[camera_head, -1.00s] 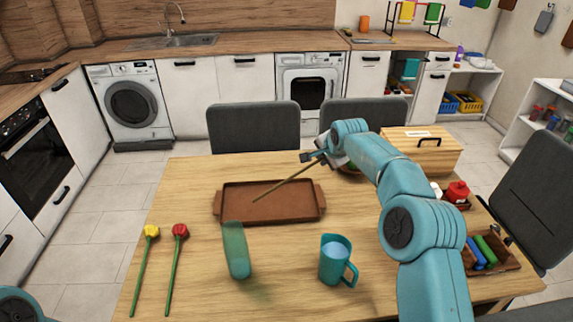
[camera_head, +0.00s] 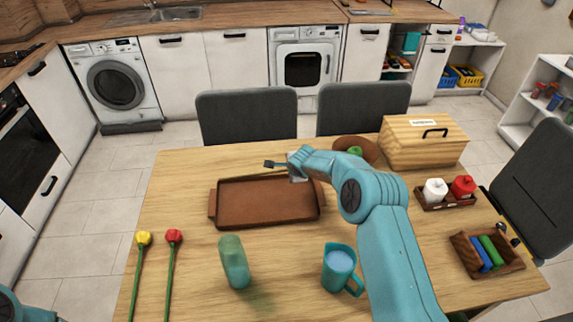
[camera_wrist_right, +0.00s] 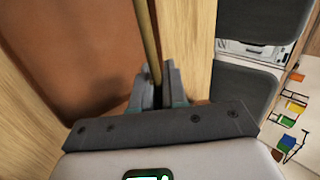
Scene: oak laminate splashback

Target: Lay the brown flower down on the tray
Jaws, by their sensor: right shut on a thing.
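The brown tray (camera_head: 262,206) lies on the table, left of centre in the head view. It also fills much of the left of the right wrist view (camera_wrist_right: 65,50). My right gripper (camera_head: 277,165) is at the tray's far right edge. In the wrist view, my right gripper (camera_wrist_right: 158,88) is shut on the thin brown stem of the brown flower (camera_wrist_right: 148,40), which runs beside the tray's edge. The flower's head is not seen, and in the head view the flower is hidden by my arm or too thin to make out. My left gripper is out of view.
Yellow (camera_head: 143,239) and red (camera_head: 174,237) flowers lie at left. A green bottle (camera_head: 234,262) and teal mug (camera_head: 339,268) stand in front of the tray. Behind my arm are a brown bowl (camera_head: 371,152) and wooden box (camera_head: 425,150). The table's left side has free room.

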